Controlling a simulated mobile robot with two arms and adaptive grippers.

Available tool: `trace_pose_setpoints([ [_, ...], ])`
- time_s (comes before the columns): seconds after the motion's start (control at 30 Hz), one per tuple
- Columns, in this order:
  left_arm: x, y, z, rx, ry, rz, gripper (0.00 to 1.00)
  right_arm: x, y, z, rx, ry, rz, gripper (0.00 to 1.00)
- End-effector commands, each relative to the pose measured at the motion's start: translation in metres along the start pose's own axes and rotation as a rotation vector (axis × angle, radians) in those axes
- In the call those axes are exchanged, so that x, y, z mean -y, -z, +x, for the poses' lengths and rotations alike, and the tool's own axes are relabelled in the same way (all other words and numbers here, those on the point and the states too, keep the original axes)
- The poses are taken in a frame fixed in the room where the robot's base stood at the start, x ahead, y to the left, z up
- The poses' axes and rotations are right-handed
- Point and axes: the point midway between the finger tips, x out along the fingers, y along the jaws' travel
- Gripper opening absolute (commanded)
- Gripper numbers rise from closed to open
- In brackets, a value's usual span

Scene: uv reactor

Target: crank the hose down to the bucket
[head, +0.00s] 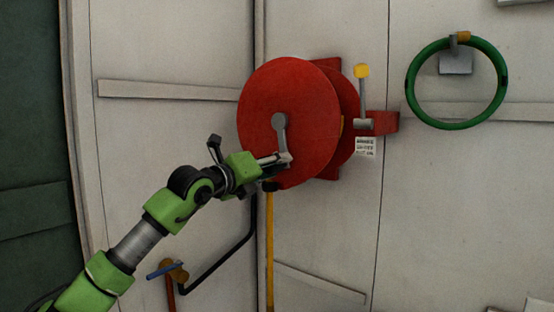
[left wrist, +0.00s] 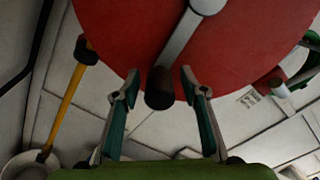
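The red hose reel (head: 285,95) is on the pale wall, and its disc also shows in the left wrist view (left wrist: 250,40). A grey crank arm (head: 280,130) runs down from its hub to a dark handle (left wrist: 159,88). My left gripper (head: 279,160) is at the handle. In the left wrist view its fingers (left wrist: 160,88) are spread on either side of the handle, with gaps. The yellow hose (head: 270,245) hangs below the reel; its lower end (left wrist: 42,156) is at the pale bucket (left wrist: 14,168). Whether it is inside is unclear. My right gripper is out of view.
A lever with a yellow knob (head: 362,72) stands right of the reel, above a small label (head: 365,147). A green ring (head: 411,85) hangs further right. A blue-handled valve (head: 165,269) and black pipe (head: 218,261) are below my left arm.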

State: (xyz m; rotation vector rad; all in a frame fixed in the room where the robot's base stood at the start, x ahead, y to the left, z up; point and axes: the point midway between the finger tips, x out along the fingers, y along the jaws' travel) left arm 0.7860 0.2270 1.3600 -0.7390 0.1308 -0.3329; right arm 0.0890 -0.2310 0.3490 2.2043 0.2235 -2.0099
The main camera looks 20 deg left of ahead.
Motion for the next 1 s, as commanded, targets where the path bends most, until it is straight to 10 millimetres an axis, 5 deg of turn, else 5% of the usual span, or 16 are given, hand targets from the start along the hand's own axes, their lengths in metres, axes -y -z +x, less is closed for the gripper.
trace_pose_setpoints([
  [0.43, -0.001, 0.001, 0.011, 0.000, 0.000, 0.000, 0.40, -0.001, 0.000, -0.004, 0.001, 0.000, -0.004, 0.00],
  [0.6, -0.001, 0.001, 0.011, 0.000, -0.001, 0.000, 0.00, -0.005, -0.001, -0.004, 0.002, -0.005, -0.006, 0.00],
  [1.0, -0.002, 0.001, 0.010, 0.000, -0.001, -0.053, 0.00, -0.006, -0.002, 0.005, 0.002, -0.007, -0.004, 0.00],
])
